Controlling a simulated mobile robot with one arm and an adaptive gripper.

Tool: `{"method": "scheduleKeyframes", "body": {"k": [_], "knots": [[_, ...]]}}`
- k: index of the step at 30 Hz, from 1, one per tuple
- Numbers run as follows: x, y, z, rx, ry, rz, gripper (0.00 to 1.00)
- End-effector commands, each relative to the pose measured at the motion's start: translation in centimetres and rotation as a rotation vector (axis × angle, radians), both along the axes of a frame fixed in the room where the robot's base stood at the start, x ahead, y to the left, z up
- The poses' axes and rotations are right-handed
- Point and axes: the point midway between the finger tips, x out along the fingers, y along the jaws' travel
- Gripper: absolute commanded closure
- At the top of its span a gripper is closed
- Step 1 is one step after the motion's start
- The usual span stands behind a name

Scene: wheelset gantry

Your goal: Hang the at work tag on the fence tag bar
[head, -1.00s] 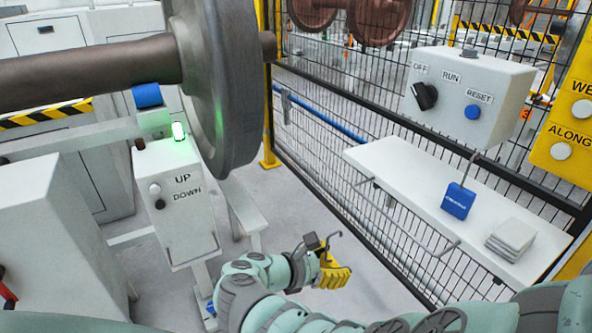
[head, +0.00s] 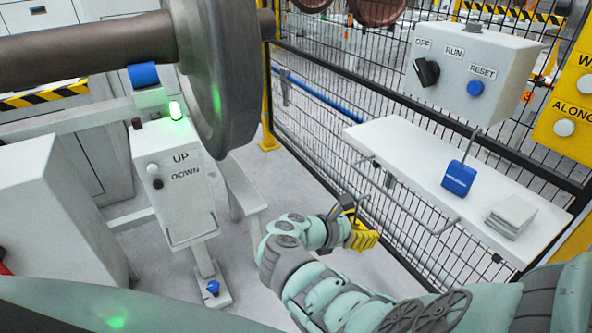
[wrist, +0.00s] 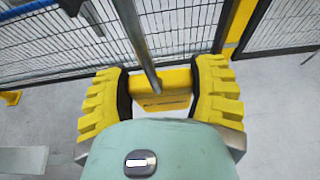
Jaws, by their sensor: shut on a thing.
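My gripper (head: 362,232) is shut on a yellow tag (wrist: 162,88) with a grey metal hook rod. In the wrist view the tag sits between the two yellow finger pads (wrist: 160,95), and its rod rises toward the top of the picture. The lettering on the tag is too small to read. A grey rail (head: 415,213), which looks like the fence tag bar, runs along the mesh fence in front of the white shelf. In the head view my gripper is left of this rail and apart from it.
A blue tag (head: 459,178) with a hook hangs near the grey control box (head: 472,75), over the white shelf (head: 395,140). Stacked pale plates (head: 510,216) lie on the shelf. A blue pipe (head: 315,90) runs along the fence. The UP/DOWN box (head: 178,185) and wheel (head: 225,70) stand left.

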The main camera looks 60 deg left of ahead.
Motion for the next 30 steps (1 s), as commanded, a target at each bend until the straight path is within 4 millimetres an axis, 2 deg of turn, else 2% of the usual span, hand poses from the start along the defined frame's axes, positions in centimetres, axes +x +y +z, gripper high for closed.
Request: {"method": "scheduleKeyframes", "body": {"k": [30], "knots": [[7.6,-0.6,-0.3,0.001,0.000,0.001,0.76]]}}
